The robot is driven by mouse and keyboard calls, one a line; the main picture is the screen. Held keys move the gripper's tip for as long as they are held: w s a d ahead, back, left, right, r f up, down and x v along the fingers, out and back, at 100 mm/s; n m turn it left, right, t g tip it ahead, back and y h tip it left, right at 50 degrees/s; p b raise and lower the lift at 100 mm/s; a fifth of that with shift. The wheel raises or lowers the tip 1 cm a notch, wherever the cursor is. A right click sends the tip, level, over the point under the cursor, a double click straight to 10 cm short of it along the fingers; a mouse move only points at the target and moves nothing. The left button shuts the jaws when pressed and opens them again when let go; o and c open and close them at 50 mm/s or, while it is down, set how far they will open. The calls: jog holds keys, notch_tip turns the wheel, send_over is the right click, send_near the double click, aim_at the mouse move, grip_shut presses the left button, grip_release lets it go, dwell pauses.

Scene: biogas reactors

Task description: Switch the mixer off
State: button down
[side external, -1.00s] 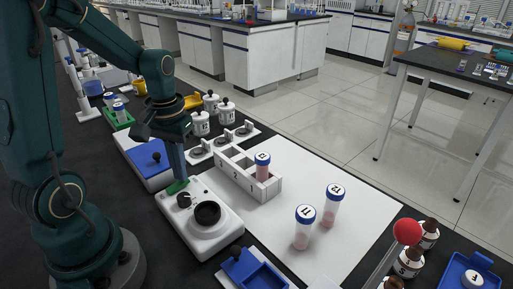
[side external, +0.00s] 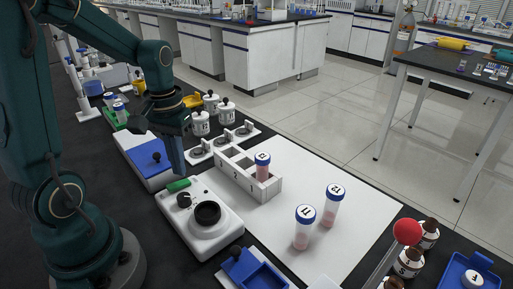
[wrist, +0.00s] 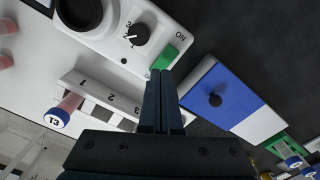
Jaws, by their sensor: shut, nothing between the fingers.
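The mixer (side external: 222,232) is a white unit with a black round cup (side external: 207,212) on top, a black dial (side external: 184,200) and a green rocker switch (side external: 178,185) at its far end. In the wrist view the green switch (wrist: 165,56) lies between the marks ON and 0. I cannot tell for sure which side is pressed in. My gripper (side external: 178,174) is shut and empty, its fingertips just above the switch. In the wrist view the gripper's tips (wrist: 161,73) point at the switch's 0 end, seemingly apart from it.
A blue and white box (side external: 148,160) with a dark knob stands beside the mixer. A white rack (side external: 262,187) holds a capped tube (side external: 262,168). Two more tubes (side external: 304,228) stand on the white mat (side external: 345,205). A red-balled rod (side external: 407,232) rises at front right.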

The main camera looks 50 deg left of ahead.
aim_at(183, 182)
notch_tip(183, 182, up, 5)
jog(key=shift+f, duration=0.15)
dwell(0.4)
jog(key=shift+d, duration=0.1)
jog(key=s+d+r+m+t, duration=0.1)
jog(key=s+d+m+t, duration=0.1)
jog(key=d, duration=0.3)
jog(key=s+d+r+m+t, duration=0.2)
jog(key=d+m+t, duration=0.1)
jog(key=d+m, duration=0.1)
jog(key=shift+s+d+t, duration=0.3)
jog(key=shift+s+d, duration=0.1)
jog(key=shift+d, duration=0.45)
